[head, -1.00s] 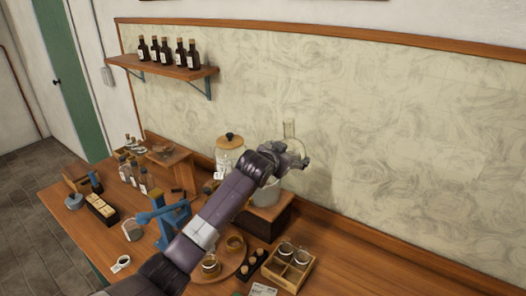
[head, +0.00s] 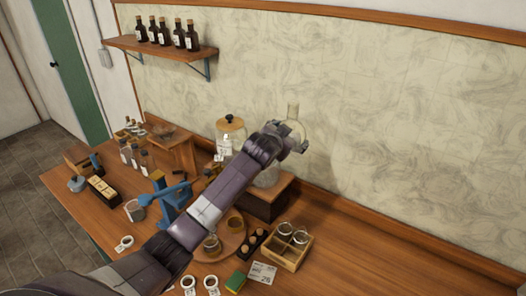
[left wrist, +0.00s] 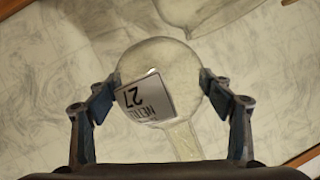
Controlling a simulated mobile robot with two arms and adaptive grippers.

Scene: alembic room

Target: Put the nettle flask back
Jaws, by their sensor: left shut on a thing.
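The nettle flask is a clear round glass flask (head: 293,112) with a narrow neck, in front of the pale wall in the head view. My left gripper (head: 295,138) is shut on its round body and holds it up in the air, with the neck upright. In the left wrist view the flask (left wrist: 160,70) sits between both fingers of the gripper (left wrist: 160,92). Its white label reads "NETTLE 27", partly cut off, and its neck points down in that picture. My right gripper is not in view.
A wooden block (head: 268,205) bears a glass vessel partly hidden by my arm. A lidded jar (head: 229,124) stands behind it. A wooden crate (head: 287,258) holds two round glass things. Dark bottles (head: 165,33) line the shelf. The table's right side (head: 390,270) is clear.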

